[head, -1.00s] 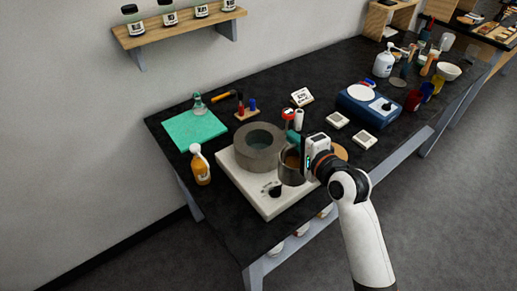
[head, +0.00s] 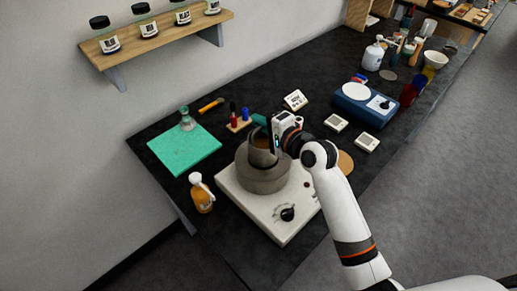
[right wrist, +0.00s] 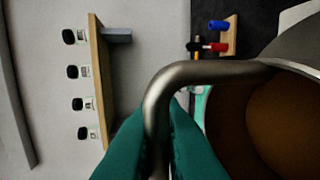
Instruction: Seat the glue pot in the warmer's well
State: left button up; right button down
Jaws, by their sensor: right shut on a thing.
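The warmer is a white box (head: 248,208) with a knob and a thick grey ring-shaped well (head: 262,182) on top. The glue pot (head: 260,155), a metal cup with brown glue inside, is at the well's mouth in the head view. Its upper part stands above the ring; I cannot tell how deep its base sits. My right gripper (head: 274,138) is shut on the pot's handle. In the right wrist view the teal fingers (right wrist: 160,135) pinch the curved metal handle (right wrist: 190,72), with the pot (right wrist: 285,110) at the right. My left gripper is not in view.
An orange-filled bottle (head: 201,193) stands left of the warmer, and a green mat (head: 184,150) lies behind it. A small rack with red and blue pieces (head: 239,120) is behind the well. A blue scale (head: 368,103) and small white boxes (head: 335,123) are to the right.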

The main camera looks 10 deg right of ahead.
aim_at(260, 144)
notch_tip(260, 144, down, 3)
jog(key=shift+r, duration=0.2)
jog(key=shift+f, duration=0.35)
notch_tip(260, 144, down, 4)
jog(key=shift+r, duration=0.25)
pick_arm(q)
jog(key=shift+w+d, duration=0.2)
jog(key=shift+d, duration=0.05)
pick_arm(e)
jog(key=c, duration=2)
grip_release()
jog(key=shift+f, duration=0.2)
jog(key=o, duration=0.5)
jog(key=shift+c, duration=0.2)
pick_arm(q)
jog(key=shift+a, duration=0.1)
pick_arm(e)
jog(key=shift+r, duration=0.1)
